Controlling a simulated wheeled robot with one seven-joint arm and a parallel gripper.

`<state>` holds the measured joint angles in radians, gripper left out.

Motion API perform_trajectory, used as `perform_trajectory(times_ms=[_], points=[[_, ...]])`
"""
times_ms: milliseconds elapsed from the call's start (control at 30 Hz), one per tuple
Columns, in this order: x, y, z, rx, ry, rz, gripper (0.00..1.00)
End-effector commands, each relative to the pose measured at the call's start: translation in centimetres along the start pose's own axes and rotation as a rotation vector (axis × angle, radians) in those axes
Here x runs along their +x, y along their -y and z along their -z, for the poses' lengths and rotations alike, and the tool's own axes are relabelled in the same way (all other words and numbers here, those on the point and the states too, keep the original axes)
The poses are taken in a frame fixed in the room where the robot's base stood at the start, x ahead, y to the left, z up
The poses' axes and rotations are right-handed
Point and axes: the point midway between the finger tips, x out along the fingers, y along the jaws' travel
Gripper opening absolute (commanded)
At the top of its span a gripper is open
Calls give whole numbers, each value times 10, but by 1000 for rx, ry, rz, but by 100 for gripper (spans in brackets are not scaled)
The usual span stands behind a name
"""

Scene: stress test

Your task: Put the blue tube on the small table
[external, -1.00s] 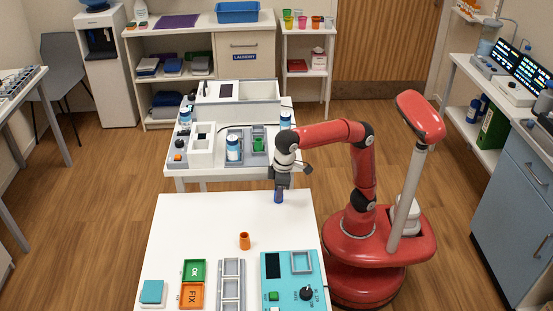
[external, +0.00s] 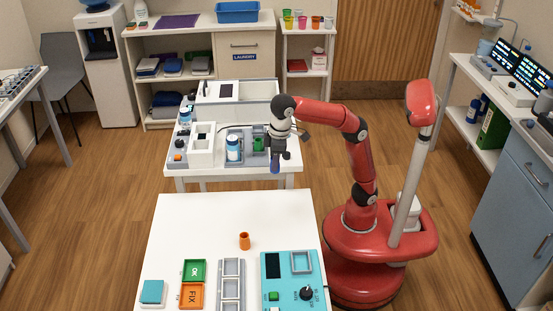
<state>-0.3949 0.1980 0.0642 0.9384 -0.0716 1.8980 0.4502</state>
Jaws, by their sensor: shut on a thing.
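My gripper (external: 278,156) is shut on the blue tube (external: 275,168), which hangs roughly upright below the fingers. The upper part of the tube is hidden by the fingers. In the external view the tube appears in front of the near right edge of the middle white table (external: 232,177), beyond the far edge of the front white table (external: 200,214). It looks to be in the air; its exact height is hard to tell. The pictures do not make clear which table is the small one.
A narrow shelf (external: 307,32) with cups stands behind.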

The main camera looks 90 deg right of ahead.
Motion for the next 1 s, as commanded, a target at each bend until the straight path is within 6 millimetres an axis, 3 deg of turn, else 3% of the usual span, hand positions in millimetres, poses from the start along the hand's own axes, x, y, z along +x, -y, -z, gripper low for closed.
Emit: perform_trajectory(times_ms=[133,300,533,733,1000], points=[[-17,-68,17,57,-6,-5,3],[-36,-145,19,105,-5,-12,3],[-47,-227,13,141,-2,-17,3],[-53,-263,4,149,-2,-18,3],[-27,-268,-1,146,2,-15,3]])
